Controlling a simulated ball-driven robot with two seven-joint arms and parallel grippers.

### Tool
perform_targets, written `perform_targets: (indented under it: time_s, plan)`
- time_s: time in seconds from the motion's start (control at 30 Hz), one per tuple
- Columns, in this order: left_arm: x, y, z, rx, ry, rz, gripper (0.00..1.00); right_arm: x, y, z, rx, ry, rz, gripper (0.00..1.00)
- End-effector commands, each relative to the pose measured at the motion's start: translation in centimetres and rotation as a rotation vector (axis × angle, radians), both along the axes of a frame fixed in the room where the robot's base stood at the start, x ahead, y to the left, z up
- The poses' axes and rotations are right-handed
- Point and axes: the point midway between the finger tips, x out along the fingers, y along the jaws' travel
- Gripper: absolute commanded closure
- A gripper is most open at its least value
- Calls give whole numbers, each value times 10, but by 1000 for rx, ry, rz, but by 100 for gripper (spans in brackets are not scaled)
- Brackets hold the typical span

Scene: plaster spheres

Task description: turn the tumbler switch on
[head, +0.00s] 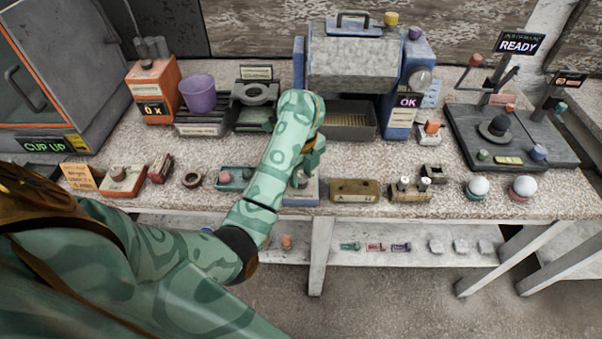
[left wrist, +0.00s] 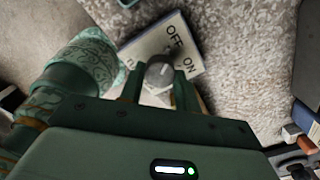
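The tumbler switch is a pale plate (left wrist: 195,57) marked OFF and ON, with a grey round-ended lever (left wrist: 159,72) standing from it. In the head view its plate (head: 301,194) shows at the table's front edge, partly hidden under my left gripper (head: 308,168). In the left wrist view my left gripper (left wrist: 159,88) has its two fingers apart, one on each side of the lever, with what look like narrow gaps. The lever's head lies nearer the OFF word in the picture, but its exact tilt is unclear. My right gripper is not in view.
A teal box (head: 235,179) stands left of the switch and a brown box (head: 354,190) right of it, both close. A grey tray (head: 350,131) and an orange box (head: 153,92) with a purple cup (head: 198,93) stand behind. Two white balls (head: 478,186) sit at the right front.

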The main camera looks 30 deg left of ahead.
Motion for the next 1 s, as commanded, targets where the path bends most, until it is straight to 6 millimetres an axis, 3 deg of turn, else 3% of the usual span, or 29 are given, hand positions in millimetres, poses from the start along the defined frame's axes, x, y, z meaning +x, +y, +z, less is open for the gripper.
perform_targets:
  time_s: [0.47, 1.0]
  plan:
    - [0, -1, 1, -2, 0, -58, 90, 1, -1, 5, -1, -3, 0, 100]
    - [0, -1, 3, -4, 0, -497, 90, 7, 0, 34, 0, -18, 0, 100]
